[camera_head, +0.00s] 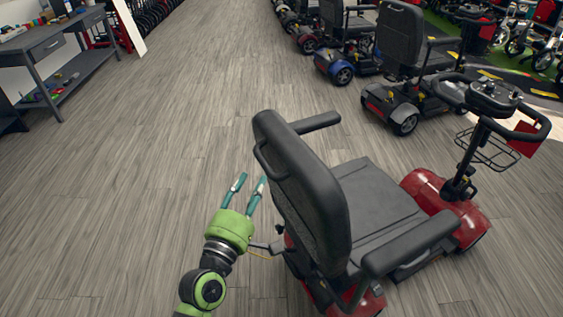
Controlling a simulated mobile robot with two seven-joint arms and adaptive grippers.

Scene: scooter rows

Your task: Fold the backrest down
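A red mobility scooter stands close in front of me, its black backrest (300,185) upright above the dark seat (372,207). The backrest's rear faces me, with a curved handle along its upper left edge. My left gripper (247,187) is just left of the backrest, its two teal fingers spread apart with nothing between them. A small dark lever (268,246) sticks out at the lower side of the seat, beside the green gripper body; I cannot tell whether they touch. My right gripper is not in view.
The armrests (410,243) flank the seat, and the tiller (490,110) with its basket rises at the right. More scooters (400,60) stand in a row behind. A grey workbench (55,45) is at the upper left. The wooden floor (130,150) on the left is clear.

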